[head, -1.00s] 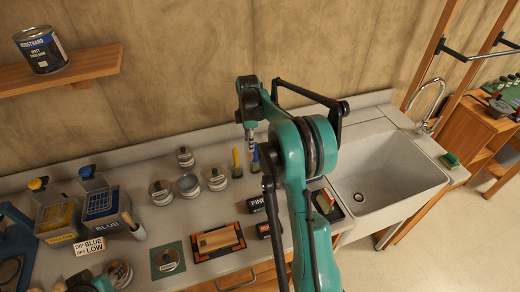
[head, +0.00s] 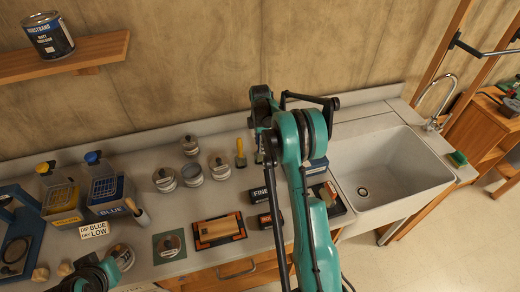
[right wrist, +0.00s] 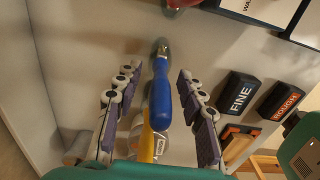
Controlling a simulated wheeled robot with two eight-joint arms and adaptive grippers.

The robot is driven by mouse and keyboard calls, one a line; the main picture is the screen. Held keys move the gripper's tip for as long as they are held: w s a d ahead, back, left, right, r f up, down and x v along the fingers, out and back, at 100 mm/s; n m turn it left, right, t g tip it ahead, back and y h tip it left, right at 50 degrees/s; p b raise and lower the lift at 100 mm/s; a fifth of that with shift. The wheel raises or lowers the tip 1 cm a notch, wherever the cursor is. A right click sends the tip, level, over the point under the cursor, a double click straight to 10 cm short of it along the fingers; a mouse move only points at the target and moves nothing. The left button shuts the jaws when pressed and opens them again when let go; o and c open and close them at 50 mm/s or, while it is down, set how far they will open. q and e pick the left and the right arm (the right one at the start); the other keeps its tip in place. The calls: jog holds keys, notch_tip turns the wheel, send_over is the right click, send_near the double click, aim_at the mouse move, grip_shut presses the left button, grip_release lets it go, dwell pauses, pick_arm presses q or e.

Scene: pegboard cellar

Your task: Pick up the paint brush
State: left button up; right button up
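The paint brush with a blue handle (right wrist: 161,100) shows in the right wrist view, its metal end pointing up the picture. My right gripper (right wrist: 157,73) is open, one finger on each side of the blue handle, with gaps to both. A second handle, yellow (right wrist: 147,142), shows partly behind the blue one. In the head view the yellow-handled brush (head: 240,154) stands upright on the counter, and my right arm hides most of the blue one. My left arm shows at the lower left of the head view; its fingers cannot be made out.
Several tins, such as this one (head: 219,167), stand left of the brushes. The FINE block (head: 259,195) and a framed sanding board (head: 218,230) lie in front. The sink (head: 388,175) is to the right. Blue and yellow paint containers (head: 106,190) stand left.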

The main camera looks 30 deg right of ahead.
jog(key=shift+f, duration=0.15)
grip_shut()
notch_tip(320, 180, up, 10)
jog(key=shift+r+p, duration=0.1)
jog(key=shift+p, duration=0.45)
dwell(0.4)
